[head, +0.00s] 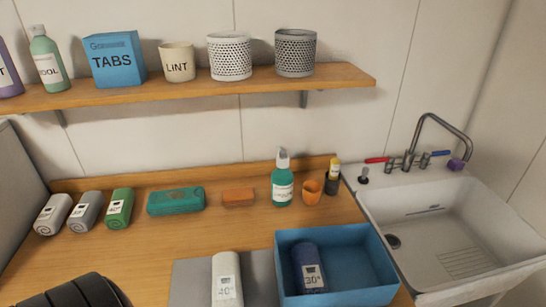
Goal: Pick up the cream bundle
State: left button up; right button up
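An off-white, cream-coloured rolled bundle (227,280) with a label that looks like 40° lies on a grey mat (190,284) at the front of the wooden counter. A second pale, off-white roll (53,214) with a label lies at the far left of the counter, its spiral end facing the front. I cannot tell for sure which of the two is the cream bundle. Neither has a gripper at it. Neither of my grippers shows in the head view.
Grey (85,211) and green (119,208) rolls lie beside the left pale roll. A blue bin (365,255) holding a navy roll (308,268) stands right of the mat. A teal pump bottle (282,182) and orange cup (312,191) stand behind. The sink (450,235) is right.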

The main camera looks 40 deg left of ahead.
aim_at(227, 287)
jog(key=u, duration=1.6)
jog(key=k, duration=0.4)
